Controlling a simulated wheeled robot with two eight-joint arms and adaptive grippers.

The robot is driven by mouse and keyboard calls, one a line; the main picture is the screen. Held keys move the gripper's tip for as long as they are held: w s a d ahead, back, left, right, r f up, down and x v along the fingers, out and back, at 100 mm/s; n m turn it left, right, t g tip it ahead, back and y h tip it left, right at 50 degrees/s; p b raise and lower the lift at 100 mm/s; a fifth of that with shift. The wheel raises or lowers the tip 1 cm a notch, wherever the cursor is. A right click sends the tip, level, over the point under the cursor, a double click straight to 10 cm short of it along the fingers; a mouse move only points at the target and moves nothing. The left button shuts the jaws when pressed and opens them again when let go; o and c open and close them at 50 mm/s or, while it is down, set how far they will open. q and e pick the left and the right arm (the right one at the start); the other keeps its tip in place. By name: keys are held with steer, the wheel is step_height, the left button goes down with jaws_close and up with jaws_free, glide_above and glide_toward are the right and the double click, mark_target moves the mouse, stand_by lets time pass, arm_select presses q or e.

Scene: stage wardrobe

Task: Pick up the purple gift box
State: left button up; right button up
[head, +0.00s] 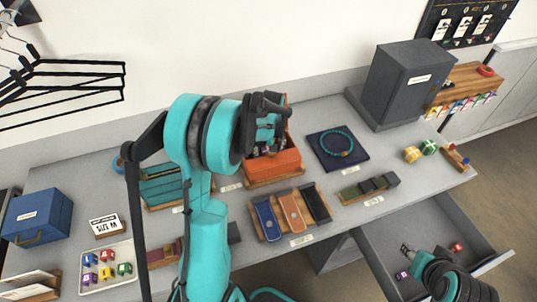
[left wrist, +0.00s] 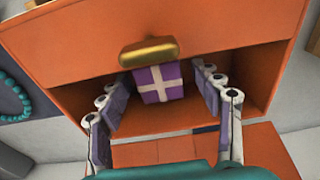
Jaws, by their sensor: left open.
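The purple gift box (left wrist: 170,88) has a white cross ribbon. In the left wrist view it sits in the open lower compartment of an orange cabinet (left wrist: 215,32), just below a gold handle (left wrist: 150,52). My left gripper (left wrist: 162,78) is open, with one finger on each side of the gift box; contact is not clear. In the head view my left gripper (head: 268,140) is in front of the orange cabinet (head: 282,165) and hides the gift box. My right gripper (head: 408,249) is over the open drawer at the lower right; its fingers are too small to read.
The open drawer (head: 425,235) holds a few small items. On the grey table are a blue case (head: 38,215), a tray (head: 107,285) of small boxes, a dark mat (head: 325,160) with a teal necklace, a rack of cases (head: 292,215) and a dark grey safe (head: 408,82).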

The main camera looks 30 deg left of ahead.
arm_select(q)
steer(key=c, duration=1.2)
